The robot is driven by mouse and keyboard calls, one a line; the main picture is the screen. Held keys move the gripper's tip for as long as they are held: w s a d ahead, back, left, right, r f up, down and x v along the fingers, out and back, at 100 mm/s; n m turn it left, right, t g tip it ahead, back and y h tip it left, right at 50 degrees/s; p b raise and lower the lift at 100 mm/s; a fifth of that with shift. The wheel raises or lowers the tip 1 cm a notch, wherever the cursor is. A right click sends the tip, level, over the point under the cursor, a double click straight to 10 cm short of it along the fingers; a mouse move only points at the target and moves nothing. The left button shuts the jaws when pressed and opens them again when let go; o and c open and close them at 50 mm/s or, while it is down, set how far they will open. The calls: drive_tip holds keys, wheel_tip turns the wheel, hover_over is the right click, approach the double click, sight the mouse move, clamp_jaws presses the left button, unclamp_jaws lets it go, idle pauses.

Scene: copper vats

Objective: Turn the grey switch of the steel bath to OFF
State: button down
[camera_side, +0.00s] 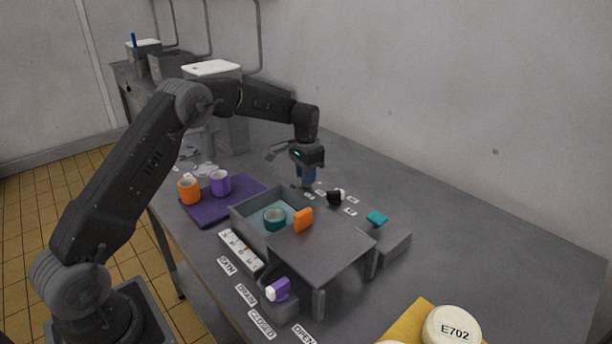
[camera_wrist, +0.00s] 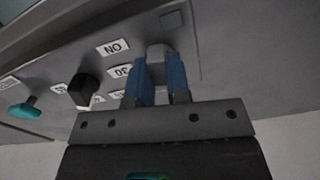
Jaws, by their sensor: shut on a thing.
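The grey switch (camera_wrist: 157,50) shows between the blue fingers of my gripper (camera_wrist: 160,68) in the wrist view, and the gripper is shut on it. Which way the switch points is hard to tell. An ON label (camera_wrist: 113,47) lies to its left; no OFF label is readable. In the side view my gripper (camera_side: 306,182) points down behind the steel bath (camera_side: 244,221), and its fingers hide the grey switch. The bath holds a teal cup (camera_side: 275,221).
A black knob (camera_side: 334,198) and a teal knob (camera_side: 377,218) stand to the right of my gripper in the side view. An orange block (camera_side: 303,219) sits at the bath's edge. Orange (camera_side: 189,191) and purple (camera_side: 220,183) cups stand on a purple mat (camera_side: 208,213).

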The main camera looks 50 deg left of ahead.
drive_tip(key=shift+n, duration=0.8)
drive_tip(key=c, duration=1.1)
unclamp_jaws()
drive_tip(key=shift+r, duration=6.95)
